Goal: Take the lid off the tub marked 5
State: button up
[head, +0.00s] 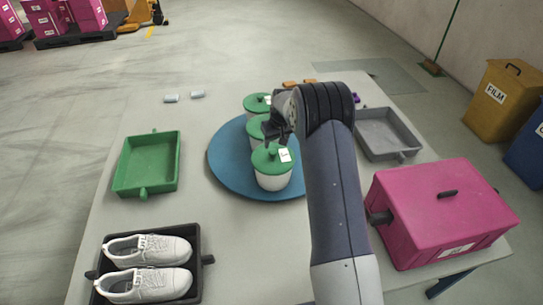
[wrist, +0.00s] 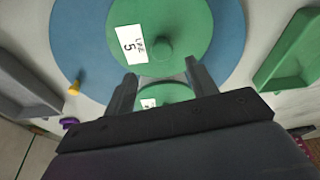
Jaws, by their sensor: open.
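Three white tubs with green lids stand in a row on a round blue board (head: 225,165). In the wrist view a large green lid (wrist: 185,22) has a white label (wrist: 131,45) reading 5 and a round knob (wrist: 163,46). It appears to be the nearest tub (head: 273,180) in the head view. My gripper (head: 270,132) hangs above the row, close to the nearest and middle tubs (head: 254,133). In the wrist view its open, empty fingers (wrist: 160,72) end just short of the knob. Another lid (wrist: 170,92) shows between them. The far tub (head: 254,103) is partly hidden by my gripper.
A green tray (head: 121,165) is at left, a black tray with white shoes (head: 206,260) at front left. A grey tray (head: 414,152) and a pink box (head: 425,215) are at right. Orange blocks (head: 290,84) lie at the back. Table between green tray and blue board is clear.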

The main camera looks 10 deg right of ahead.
aim_at(273, 152)
jog(key=shift+p+x, duration=0.9)
jog(key=shift+x, duration=2.1)
jog(key=shift+s+a, duration=0.15)
jog(key=shift+c, duration=0.2)
jog(key=c, duration=1)
